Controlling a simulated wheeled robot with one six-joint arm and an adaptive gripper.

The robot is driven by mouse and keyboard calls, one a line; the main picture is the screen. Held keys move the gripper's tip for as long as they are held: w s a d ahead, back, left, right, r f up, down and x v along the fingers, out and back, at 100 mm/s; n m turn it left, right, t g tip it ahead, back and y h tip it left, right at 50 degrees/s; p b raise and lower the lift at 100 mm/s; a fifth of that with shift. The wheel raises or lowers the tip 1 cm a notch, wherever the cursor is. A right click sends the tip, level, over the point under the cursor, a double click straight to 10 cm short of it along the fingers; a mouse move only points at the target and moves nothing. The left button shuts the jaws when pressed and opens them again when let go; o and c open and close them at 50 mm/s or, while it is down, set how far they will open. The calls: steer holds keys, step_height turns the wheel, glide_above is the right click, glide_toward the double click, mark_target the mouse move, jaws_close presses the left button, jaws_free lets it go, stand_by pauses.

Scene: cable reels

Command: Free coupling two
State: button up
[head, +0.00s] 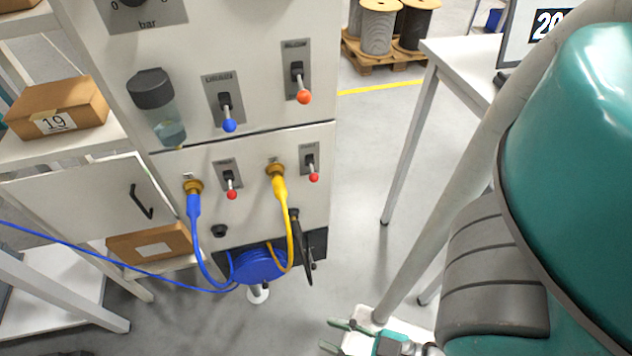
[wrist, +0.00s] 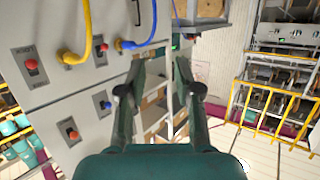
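The panel (head: 240,150) has two brass couplings. The left brass coupling (head: 193,186) holds a blue hose (head: 195,220); the right brass coupling (head: 276,171) holds a yellow hose (head: 287,215). The small labels above them are too small to read. In the wrist view the yellow hose (wrist: 87,30) and blue hose (wrist: 150,35) show at upper left. Each coupling has a red-knobbed lever to its right, a left lever (head: 231,193) and a right lever (head: 313,176). My gripper (head: 338,337) is open and empty, low and right of the panel, apart from it; its spread fingers also show in the wrist view (wrist: 160,80).
Above are a blue-knobbed drain lever (head: 229,124), an orange-knobbed blow lever (head: 303,96) and a filter bowl (head: 162,115). A coiled blue hose (head: 260,265) hangs below the panel. A white table (head: 462,65) stands right. The floor between panel and table is clear.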

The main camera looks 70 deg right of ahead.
steer(key=shift+w+d+f+m, duration=0.15)
steer(key=shift+w+m, duration=0.15)
steer(key=c, duration=0.4)
steer(key=w+d+m+t+h, duration=0.1)
steer(key=m, duration=0.1)
steer(key=w+d+f+m+h, duration=0.1)
steer(key=m, duration=0.1)
steer(key=w+d+f+m+t+h, duration=0.1)
steer(key=w+m, duration=0.1)
steer(key=m, duration=0.1)
steer(key=shift+w+f+t, duration=0.1)
steer(key=shift+f+t, duration=0.05)
steer(key=shift+t, duration=0.15)
steer(key=w+d+f+m+g+h, duration=0.1)
steer(key=w+d+m+g+h, duration=0.1)
steer(key=d+m+h, duration=0.4)
steer(key=w+d+f+m+g+h, duration=0.2)
steer(key=d+m+g+h, duration=0.2)
steer(key=m, duration=1.2)
steer(key=w+d+f+m+g+h, duration=0.2)
steer(key=w+d+m+g+h, duration=0.1)
steer(key=d+m+h, duration=0.7)
steer(key=shift+d+m+g, duration=0.3)
steer(key=shift+d+m, duration=0.6)
steer(key=shift+d, duration=1.25)
